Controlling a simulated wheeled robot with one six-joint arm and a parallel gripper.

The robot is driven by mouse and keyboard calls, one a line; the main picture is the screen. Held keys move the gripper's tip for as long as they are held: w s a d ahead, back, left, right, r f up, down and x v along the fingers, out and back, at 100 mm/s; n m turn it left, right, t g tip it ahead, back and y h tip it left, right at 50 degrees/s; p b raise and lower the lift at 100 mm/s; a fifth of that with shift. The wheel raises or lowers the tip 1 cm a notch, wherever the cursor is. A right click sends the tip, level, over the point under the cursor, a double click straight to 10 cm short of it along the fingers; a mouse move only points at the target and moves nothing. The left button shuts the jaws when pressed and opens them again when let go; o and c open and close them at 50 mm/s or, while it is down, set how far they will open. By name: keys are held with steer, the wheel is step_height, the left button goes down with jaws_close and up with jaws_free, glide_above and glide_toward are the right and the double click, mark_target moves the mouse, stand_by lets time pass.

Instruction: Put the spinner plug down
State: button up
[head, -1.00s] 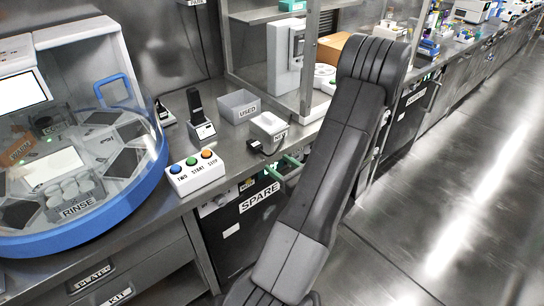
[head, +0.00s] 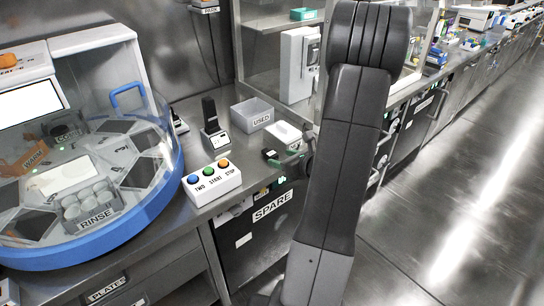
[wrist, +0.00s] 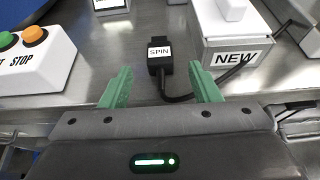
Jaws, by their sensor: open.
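The spinner plug (wrist: 160,54) is a black block with a white SPIN label. In the wrist view it lies on the steel bench, with its black cable curving toward the right. It also shows as a small dark block in the head view (head: 270,154). My gripper (wrist: 160,69) has its two green fingers spread, one on each side of the plug's cable end, with visible gaps to both.
A white box labelled NEW (wrist: 234,58) stands right of the plug. A white button box (head: 212,181) stands to the left. A grey USED bin (head: 252,115), a black handset in a stand (head: 211,120) and a domed blue-rimmed machine (head: 95,250) are also on the bench.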

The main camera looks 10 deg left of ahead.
mark_target(272, 154)
steer(key=shift+r+x, duration=0.1)
steer(key=shift+x, duration=1.6)
steer(key=shift+r+x, duration=0.15)
steer(key=shift+x, duration=1.6)
steer(key=c, duration=1.2)
